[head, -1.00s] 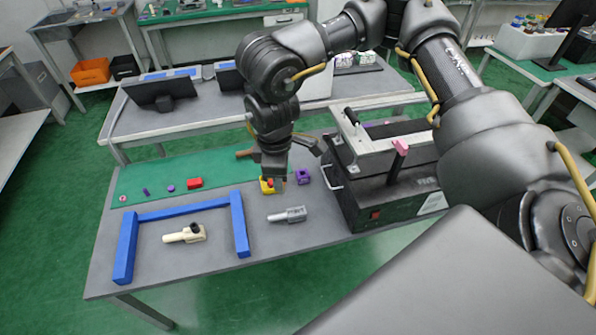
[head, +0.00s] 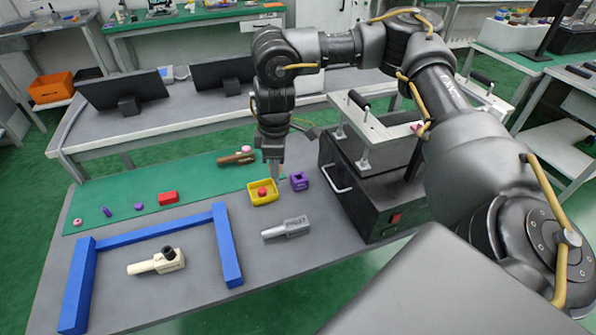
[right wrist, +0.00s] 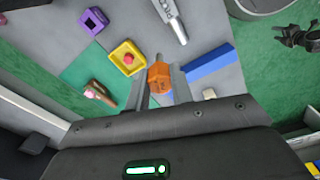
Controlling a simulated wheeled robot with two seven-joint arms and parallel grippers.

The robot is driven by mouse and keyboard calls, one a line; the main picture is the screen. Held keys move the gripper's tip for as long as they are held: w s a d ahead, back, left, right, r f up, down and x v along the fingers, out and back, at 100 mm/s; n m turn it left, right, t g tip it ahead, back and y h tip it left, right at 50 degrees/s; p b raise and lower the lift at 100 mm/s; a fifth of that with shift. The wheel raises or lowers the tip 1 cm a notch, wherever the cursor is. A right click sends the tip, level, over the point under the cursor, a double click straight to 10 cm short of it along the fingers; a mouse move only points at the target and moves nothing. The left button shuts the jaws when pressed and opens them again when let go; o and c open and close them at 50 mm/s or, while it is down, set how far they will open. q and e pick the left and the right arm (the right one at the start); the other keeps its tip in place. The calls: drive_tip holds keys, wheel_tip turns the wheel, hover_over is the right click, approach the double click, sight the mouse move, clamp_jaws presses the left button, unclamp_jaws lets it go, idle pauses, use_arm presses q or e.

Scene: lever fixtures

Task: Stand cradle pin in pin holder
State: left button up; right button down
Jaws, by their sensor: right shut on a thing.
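My right gripper (head: 273,170) hangs just behind the yellow tray. In the right wrist view (right wrist: 160,98) it is shut on an orange piece (right wrist: 158,78) with a narrow peg end, which looks like the cradle pin. In the head view this piece is mostly hidden by the fingers. A purple block with a square opening (head: 299,181) stands right of the yellow tray; it looks like the pin holder and also shows in the right wrist view (right wrist: 94,20). The held piece is apart from it. A dark gripper, apparently my left (right wrist: 297,36), shows at the wrist view's upper right; its jaws are unclear.
The yellow tray (head: 252,197) has a red knob in it. A brown piece with a pink end (head: 238,158) lies behind. A grey tool (head: 286,228), a cream tool (head: 156,262) and a blue frame (head: 232,262) lie in front. A black machine (head: 362,195) stands right.

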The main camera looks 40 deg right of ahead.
drive_tip(key=d+f+b, duration=0.3)
drive_tip(key=f+b, duration=0.1)
drive_tip(key=f, duration=0.1)
drive_tip(key=b, duration=0.4)
hover_over(299, 181)
drive_tip(key=w+d, duration=0.1)
wheel_tip(299, 181, down, 10)
drive_tip(key=shift+w+d+f, duration=0.15)
drive_tip(key=shift+d+f, duration=0.05)
drive_tip(key=shift+f, duration=1.3)
use_arm(q)
drive_tip(key=w+d+r+t, duration=0.1)
drive_tip(key=w+d+r, duration=0.1)
drive_tip(key=w+r, duration=0.5)
drive_tip(key=shift+w+r, duration=0.3)
drive_tip(key=shift+r, duration=0.5)
use_arm(e)
drive_tip(key=c, duration=1.2)
unclamp_jaws()
drive_tip(key=shift+f, duration=0.1)
use_arm(q)
drive_tip(key=shift+s+f, duration=0.2)
drive_tip(key=shift+f, duration=0.1)
